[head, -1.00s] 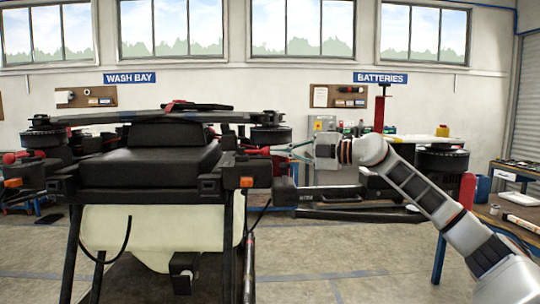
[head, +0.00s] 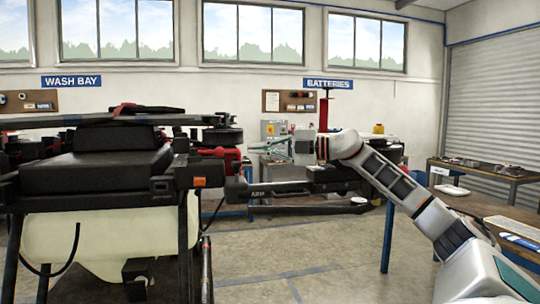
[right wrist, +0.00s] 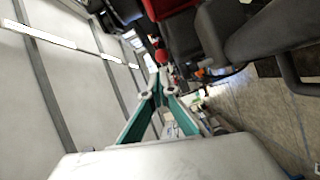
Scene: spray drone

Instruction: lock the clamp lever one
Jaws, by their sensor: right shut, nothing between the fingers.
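The spray drone, with its black body (head: 100,172) and white tank, fills the left of the head view. A red clamp part (head: 226,155) sits at the root of its right-hand folding arm (head: 285,187); I cannot tell the lever's exact position. In the right wrist view a red lever-like part (right wrist: 162,56) shows just beyond the fingertips. My right gripper (head: 267,149) is to the right of the clamp, pointing left at it, with a small apparent gap. Its teal fingers (right wrist: 158,82) meet at the tips, shut and empty. My left gripper is out of view.
The black drone arm runs rightward below my right gripper. A workbench (head: 480,203) with items stands at the right, and another table (head: 470,170) stands behind it. Floor (head: 300,265) is open in front, right of the drone's legs.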

